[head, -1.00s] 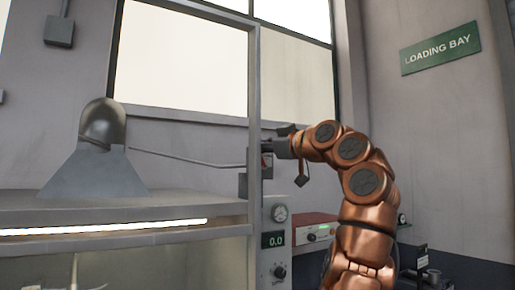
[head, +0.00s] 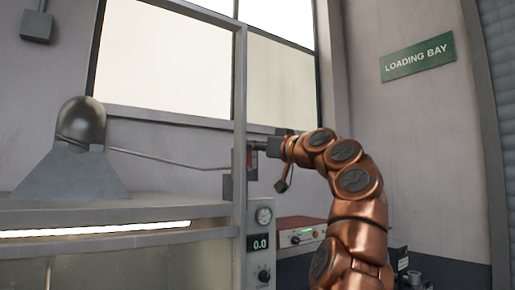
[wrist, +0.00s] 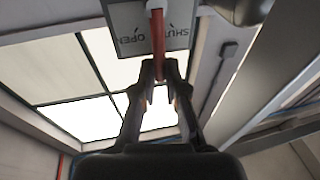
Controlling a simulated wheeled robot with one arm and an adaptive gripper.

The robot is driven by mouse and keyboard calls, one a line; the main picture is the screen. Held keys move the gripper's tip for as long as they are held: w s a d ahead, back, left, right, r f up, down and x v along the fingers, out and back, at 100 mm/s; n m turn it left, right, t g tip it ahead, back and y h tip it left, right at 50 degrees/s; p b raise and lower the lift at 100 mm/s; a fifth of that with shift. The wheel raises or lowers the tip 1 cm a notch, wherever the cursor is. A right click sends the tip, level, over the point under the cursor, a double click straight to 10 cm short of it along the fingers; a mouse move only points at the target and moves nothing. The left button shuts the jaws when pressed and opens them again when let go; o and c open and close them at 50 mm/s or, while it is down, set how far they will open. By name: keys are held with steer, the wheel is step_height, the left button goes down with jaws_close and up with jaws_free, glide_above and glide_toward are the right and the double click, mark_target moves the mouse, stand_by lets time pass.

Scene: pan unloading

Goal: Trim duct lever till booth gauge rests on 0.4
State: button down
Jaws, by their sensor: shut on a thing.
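The duct lever (wrist: 158,42) is a red bar in the wrist view, in front of a grey plate (wrist: 128,22) marked SHUT and OPEN, seen upside down. My gripper (wrist: 159,80) is shut on the lever, with a dark finger on each side of its lower end. In the head view my gripper (head: 262,147) is at the lever beside the booth's front post, and the fingers are hard to make out.
The booth's metal post (head: 239,110) stands just left of my gripper. A grey hood (head: 70,170) with a thin pipe sits on the booth top at left. A red-topped box (head: 300,232) stands right of the panel, partly behind my arm. A LOADING BAY sign hangs at right.

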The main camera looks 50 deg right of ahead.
steer(key=shift+s+d+f+m, duration=0.15)
steer(key=shift+d+m, duration=0.25)
steer(key=shift+m, duration=0.5)
steer(key=c, duration=1.2)
jaws_free()
steer(key=shift+s, duration=0.15)
steer(key=s+a+f, duration=0.1)
steer(key=s+f, duration=0.1)
steer(key=s, duration=0.9)
steer(key=shift+s, duration=0.2)
